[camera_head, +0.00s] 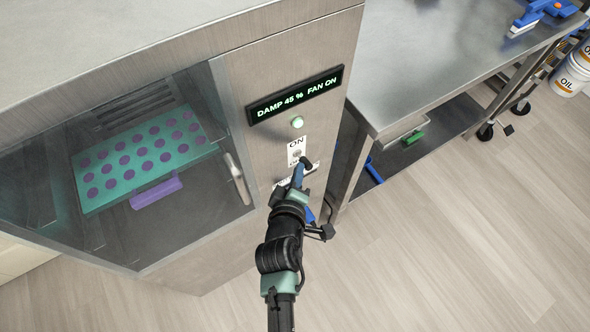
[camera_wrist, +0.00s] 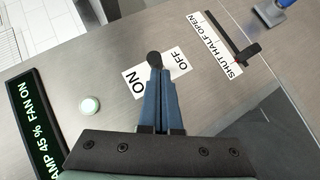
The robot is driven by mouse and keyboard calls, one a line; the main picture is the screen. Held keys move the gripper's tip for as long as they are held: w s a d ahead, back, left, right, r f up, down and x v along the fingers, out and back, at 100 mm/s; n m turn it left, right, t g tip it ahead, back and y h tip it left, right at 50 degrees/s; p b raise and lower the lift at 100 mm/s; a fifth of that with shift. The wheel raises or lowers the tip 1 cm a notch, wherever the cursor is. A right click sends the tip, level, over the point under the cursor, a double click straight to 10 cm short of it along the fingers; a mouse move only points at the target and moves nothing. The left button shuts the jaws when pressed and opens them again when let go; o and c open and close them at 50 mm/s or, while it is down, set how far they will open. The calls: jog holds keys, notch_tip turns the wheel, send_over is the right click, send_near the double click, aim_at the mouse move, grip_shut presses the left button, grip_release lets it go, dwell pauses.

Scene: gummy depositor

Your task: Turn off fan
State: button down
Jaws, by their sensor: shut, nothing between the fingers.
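The fan switch is a lever with a dark round knob (camera_wrist: 154,58) on a white plate (camera_wrist: 178,66) marked ON and OFF. In the head view the plate (camera_head: 297,150) sits on the cabinet front, below a pale round light (camera_head: 297,122) and a display (camera_head: 295,94) reading "DAMP 45 % FAN ON". My gripper (camera_wrist: 155,72) is shut, with its blue fingertips at the knob; I cannot tell whether they touch it. In the head view my gripper (camera_head: 299,168) covers the lower part of the plate. The fingers hide part of the lever.
A slider with a black handle (camera_wrist: 247,54), labelled SHUT, HALF OPEN, is beside the switch. A steel table (camera_head: 420,60) stands right.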

jog(key=f+t+b, duration=0.1)
jog(key=b, duration=0.2)
jog(key=f+m+t+b, duration=0.1)
jog(key=b, duration=0.3)
jog(key=shift+s+d+f+y, duration=0.15)
jog(key=shift+d+y, duration=0.15)
jog(key=shift+y, duration=0.1)
jog(key=shift+f, duration=0.1)
jog(key=shift+s, duration=0.1)
